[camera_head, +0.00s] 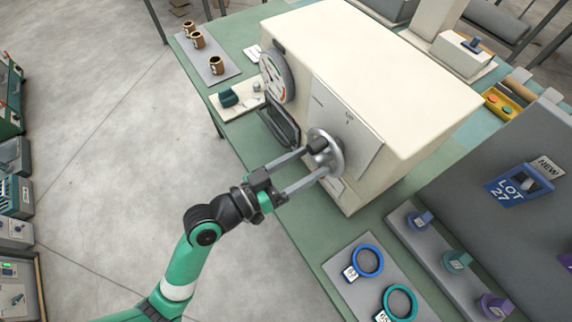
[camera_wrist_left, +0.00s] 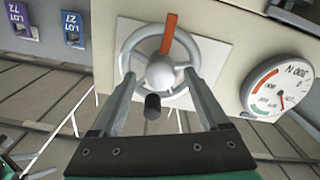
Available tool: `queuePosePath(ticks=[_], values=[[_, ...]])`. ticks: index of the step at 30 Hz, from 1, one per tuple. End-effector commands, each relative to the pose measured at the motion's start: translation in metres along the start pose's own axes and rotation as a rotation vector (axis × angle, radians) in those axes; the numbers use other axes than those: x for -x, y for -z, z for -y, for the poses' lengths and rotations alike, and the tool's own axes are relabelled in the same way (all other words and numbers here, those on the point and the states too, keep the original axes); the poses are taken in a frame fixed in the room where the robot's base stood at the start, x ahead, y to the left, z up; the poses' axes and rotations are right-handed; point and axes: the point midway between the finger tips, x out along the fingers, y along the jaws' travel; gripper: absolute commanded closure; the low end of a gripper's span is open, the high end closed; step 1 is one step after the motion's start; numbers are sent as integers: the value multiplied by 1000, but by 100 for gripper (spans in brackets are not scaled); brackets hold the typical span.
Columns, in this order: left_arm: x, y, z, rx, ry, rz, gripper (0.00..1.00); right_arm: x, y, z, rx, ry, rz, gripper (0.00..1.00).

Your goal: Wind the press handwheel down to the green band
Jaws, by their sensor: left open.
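The press is a big cream housing (camera_head: 375,60). Its grey handwheel (camera_head: 336,160) is on the front face; in the left wrist view the handwheel (camera_wrist_left: 128,52) has an orange-red mark (camera_wrist_left: 168,34) pointing up and a dark knob (camera_wrist_left: 152,106) low down. The round gauge (camera_head: 272,82) is beside it; in the left wrist view the gauge (camera_wrist_left: 275,85) has a small green band at its lower left, and its red needle appears to lie outside that band. My left gripper (camera_head: 315,161) is open, its fingers reaching toward the wheel on either side of the hub and knob; contact is unclear.
A tray with blue and teal rings (camera_head: 368,261) stands at front right, near a grey LOT 27 panel (camera_head: 480,215). Brown cups (camera_head: 216,65) stand at back left.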

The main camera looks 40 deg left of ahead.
Motion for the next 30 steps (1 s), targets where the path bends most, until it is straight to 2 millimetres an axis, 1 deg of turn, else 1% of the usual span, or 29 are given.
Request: queuePosePath(ticks=[2, 5, 8, 15, 18, 22, 30], values=[[1, 0, 0, 0, 1, 0, 22, 0, 0, 0, 0, 0, 0, 0], [10, 0, 1, 1, 3, 0, 22, 0, 0, 0, 0, 0, 0, 0], [28, -1, 1, 1, 4, 1, 22, 0, 0, 0, 0, 0, 0, 0], [86, -2, 2, 3, 8, -1, 22, 5, -5, 0, 0, 0, 0, 0], [103, 0, 2, 3, 7, 3, 22, 3, -2, 0, 0, 0, 0, 0], [114, 0, 0, 1, 2, 1, 22, 2, -2, 0, 0, 0, 0, 0], [116, 0, 0, -1, 0, 0, 22, 2, -2, 0, 0, 0, 0, 0]])
